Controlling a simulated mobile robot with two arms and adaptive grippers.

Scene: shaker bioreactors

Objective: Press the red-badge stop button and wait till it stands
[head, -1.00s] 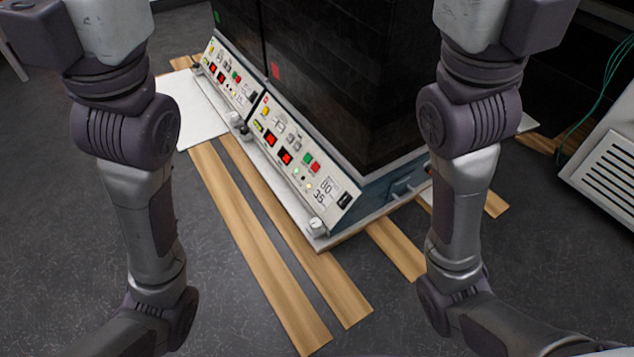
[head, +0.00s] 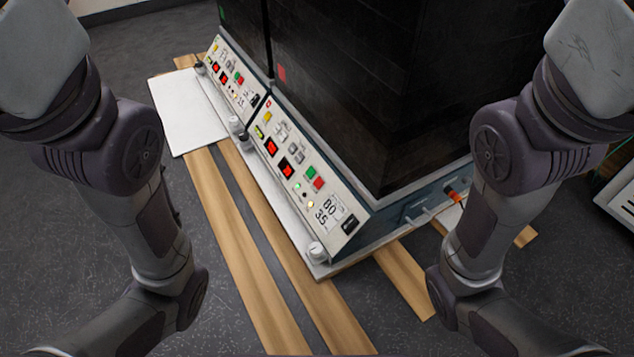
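The near shaker bioreactor (head: 345,110) is a dark cabinet with a small red badge (head: 282,72) on its front. Its sloped light panel (head: 335,205) carries a green button (head: 310,172) beside a red button (head: 319,183), red-lit displays, small lamps and a readout of 80 and 35. Whether the dark cabinet's contents move cannot be seen. The second unit, farther back, has a green badge (head: 221,12) and a similar panel (head: 232,77). Parts of both my arms show at left and right, clear of the panel; neither gripper is in view.
The units stand on a pale base over wooden planks (head: 240,260) on the dark floor. A white board (head: 185,115) lies at the left. A grey vented box (head: 620,205) is at the right edge.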

